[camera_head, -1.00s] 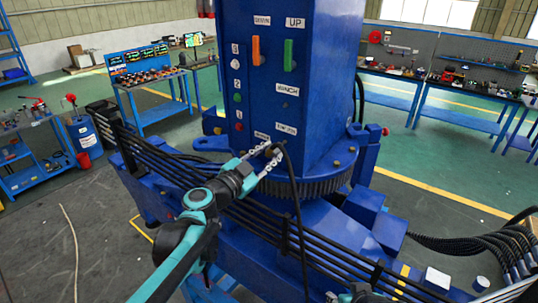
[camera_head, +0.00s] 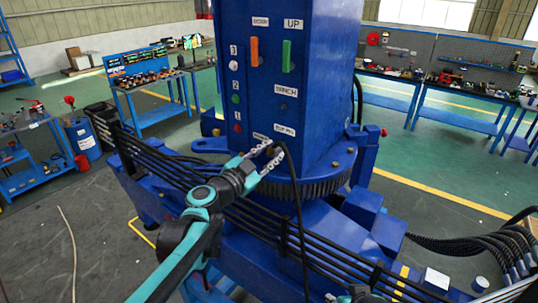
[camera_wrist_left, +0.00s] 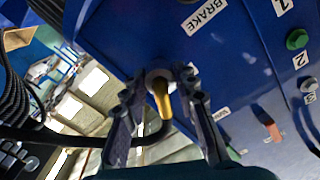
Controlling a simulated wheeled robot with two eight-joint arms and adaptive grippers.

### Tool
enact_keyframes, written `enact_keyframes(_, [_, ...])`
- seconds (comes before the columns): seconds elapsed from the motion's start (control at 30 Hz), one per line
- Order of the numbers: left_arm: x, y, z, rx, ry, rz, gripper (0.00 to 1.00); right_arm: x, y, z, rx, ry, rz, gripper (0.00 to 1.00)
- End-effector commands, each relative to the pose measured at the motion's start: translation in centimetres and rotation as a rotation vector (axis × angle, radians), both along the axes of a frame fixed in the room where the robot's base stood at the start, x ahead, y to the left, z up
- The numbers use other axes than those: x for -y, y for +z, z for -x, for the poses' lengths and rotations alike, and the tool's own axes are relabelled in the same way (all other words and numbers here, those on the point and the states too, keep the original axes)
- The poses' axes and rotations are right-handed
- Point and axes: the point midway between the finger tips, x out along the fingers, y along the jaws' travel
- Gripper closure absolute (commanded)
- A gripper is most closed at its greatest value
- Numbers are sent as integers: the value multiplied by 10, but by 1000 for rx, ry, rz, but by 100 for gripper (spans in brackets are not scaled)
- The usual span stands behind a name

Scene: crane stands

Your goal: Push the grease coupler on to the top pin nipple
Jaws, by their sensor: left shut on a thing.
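My left gripper (camera_head: 271,154) is at the lower front face of the blue column, just below the TOP PIN label (camera_head: 285,130). Its two fingers are closed around the grease coupler, which shows as a brass-yellow piece (camera_wrist_left: 163,98) between the fingers in the left wrist view. A black hose (camera_head: 297,215) arches from the fingertips and hangs down. The coupler's far end meets a round grey spot at the blue face; I cannot tell whether it is seated on the nipple, which is hidden. Part of my right gripper (camera_head: 356,295) shows at the bottom edge, its fingers unclear.
The column (camera_head: 330,60) carries levers, coloured buttons and labels. A toothed ring (camera_head: 310,188) runs round its base. Black pipes (camera_head: 250,218) cross in front below my left gripper. Black hoses (camera_head: 480,245) bend at the right. Workbenches (camera_head: 435,103) stand well behind.

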Motion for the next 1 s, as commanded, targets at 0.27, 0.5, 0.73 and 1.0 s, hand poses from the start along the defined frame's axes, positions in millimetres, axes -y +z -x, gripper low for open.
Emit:
enact_keyframes(0.27, [4,0,-5,0,0,0,100,0,-1,0,0,0,0,60])
enact_keyframes(0.5, [3,0,-5,0,1,0,48,0,-1,0,0,0,0,60])
enact_keyframes(0.73, [3,0,-5,0,1,0,48,0,-1,0,0,0,0,60])
enact_keyframes(1.0, [-5,0,5,0,2,0,48,0,1,0,0,0,0,60])
